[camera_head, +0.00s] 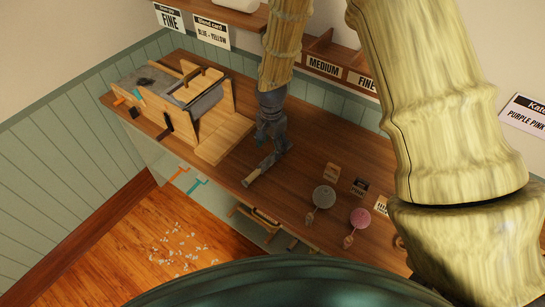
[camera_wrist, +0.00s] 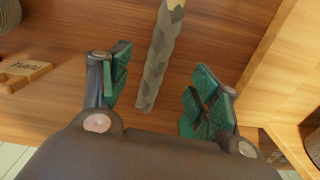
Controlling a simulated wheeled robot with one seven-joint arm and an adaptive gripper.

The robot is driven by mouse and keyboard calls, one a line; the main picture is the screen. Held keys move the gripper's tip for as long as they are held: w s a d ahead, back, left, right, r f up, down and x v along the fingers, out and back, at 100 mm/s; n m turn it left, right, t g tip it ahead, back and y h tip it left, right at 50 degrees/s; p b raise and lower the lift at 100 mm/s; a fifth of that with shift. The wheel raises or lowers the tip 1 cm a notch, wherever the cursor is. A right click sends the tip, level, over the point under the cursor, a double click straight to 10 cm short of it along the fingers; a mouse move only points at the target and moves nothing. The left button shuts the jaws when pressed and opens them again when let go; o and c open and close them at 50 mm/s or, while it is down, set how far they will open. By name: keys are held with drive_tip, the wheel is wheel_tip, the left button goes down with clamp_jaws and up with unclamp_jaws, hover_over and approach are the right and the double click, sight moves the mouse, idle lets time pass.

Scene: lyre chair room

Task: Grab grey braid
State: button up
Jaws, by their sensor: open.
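The grey braid (camera_wrist: 158,60) lies on the brown wooden tabletop, with a pale wooden-coloured tip at its far end. In the wrist view it runs between my gripper's two green-padded fingers (camera_wrist: 160,88), and its near end is in the gap. In the head view the braid (camera_head: 268,162) lies near the front edge of the table, its pale tip towards that edge. My gripper (camera_head: 272,142) is open, pointing down just over the braid. The pads do not appear to touch it. The exact height above it cannot be told.
A wooden machine with a crank (camera_head: 190,100) stands left of my gripper. The table (camera_head: 300,140) is clear close around the braid. A labelled shelf (camera_head: 330,68) runs along the wall.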

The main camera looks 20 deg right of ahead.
sight(273, 154)
drive_tip(key=shift+s+f, duration=0.1)
drive_tip(key=shift+f, duration=0.3)
drive_tip(key=shift+d+f+p, duration=0.2)
drive_tip(key=shift+f+p, duration=0.85)
drive_tip(key=shift+f, duration=0.1)
drive_tip(key=shift+f+p, duration=0.45)
drive_tip(key=shift+f, duration=0.95)
drive_tip(key=c, duration=1.1)
